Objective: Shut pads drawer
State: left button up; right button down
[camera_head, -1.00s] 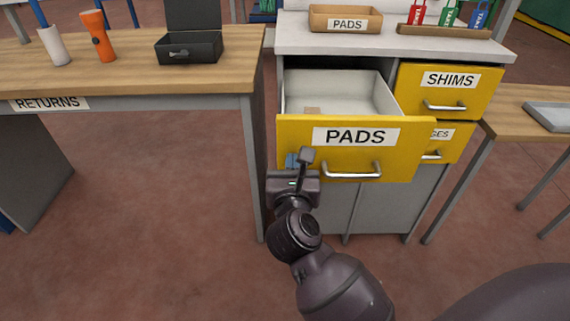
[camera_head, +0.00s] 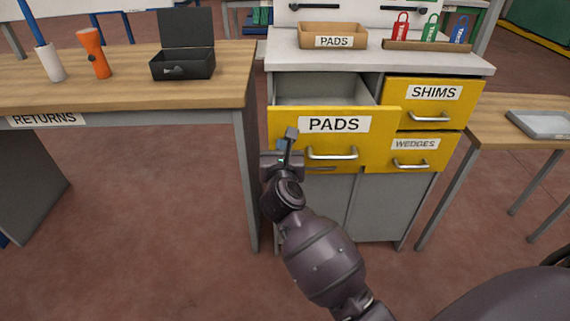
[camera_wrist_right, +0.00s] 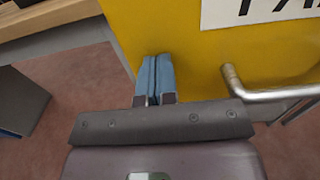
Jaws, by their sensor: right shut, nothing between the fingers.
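The yellow pads drawer (camera_head: 372,125) is partly open at the upper left of the grey cabinet. Its front stands out from the SHIMS drawer, and a strip of its inside shows behind the front. It carries a PADS label and a metal handle (camera_head: 331,154). My right gripper (camera_head: 287,143) is shut and empty at the lower left of this front, left of the handle. In the right wrist view its blue fingertips (camera_wrist_right: 155,75) are together at the yellow front, beside the handle (camera_wrist_right: 275,93); I cannot tell for sure if they touch. My left gripper is not in view.
The shims drawer (camera_head: 462,106) and wedges drawer (camera_head: 437,155) on the right look shut. A pads box (camera_head: 351,40) and a rack of tags stand on the cabinet top. The wooden returns table (camera_head: 130,93) is close on the left, holding a black box (camera_head: 183,66).

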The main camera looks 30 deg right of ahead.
jog(key=x, duration=1.6)
jog(key=shift+w+d+f, duration=0.1)
jog(key=shift+w+f, duration=0.05)
jog(key=shift+w, duration=0.2)
jog(key=shift+w+d+r, duration=0.2)
jog(key=shift+w, duration=0.1)
jog(key=shift+d+r, duration=0.1)
jog(key=shift+r, duration=0.15)
